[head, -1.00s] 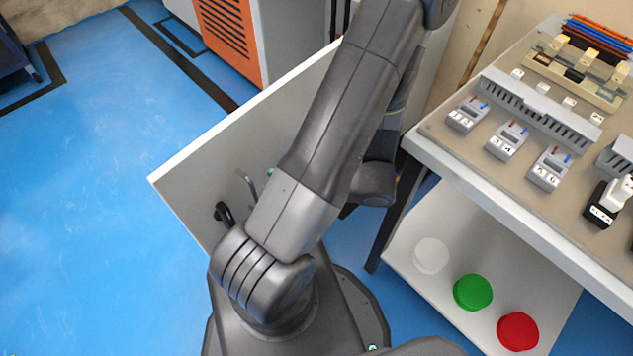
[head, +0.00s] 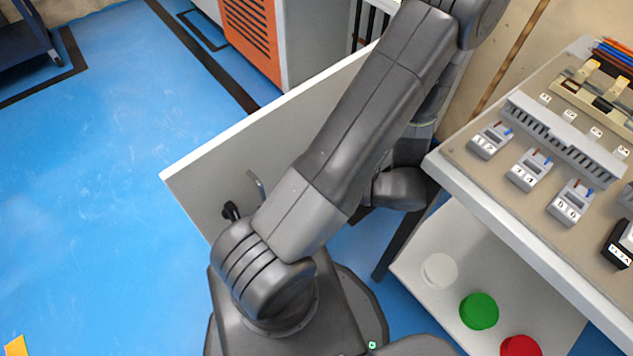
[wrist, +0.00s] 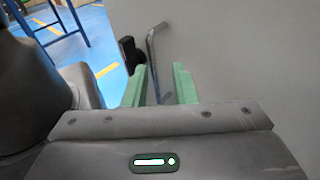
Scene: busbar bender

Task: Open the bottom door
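The door is a white panel (head: 225,165) that stands swung out from the cabinet over the blue floor, left of my arm in the head view. A metal lever handle (head: 257,184) and a black latch piece (head: 231,211) are on it. In the wrist view the panel fills the right (wrist: 230,60), with the handle (wrist: 153,52) and black piece (wrist: 129,52) at its edge. My gripper (wrist: 160,84) has its green fingers apart, and the lower handle shows in the gap between them. Contact cannot be told. My arm hides the gripper in the head view.
A workbench (head: 480,205) with several devices on top stands close on the right; a lower shelf holds white, green (head: 479,311) and red discs. An orange-and-white cabinet (head: 250,35) stands at the back.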

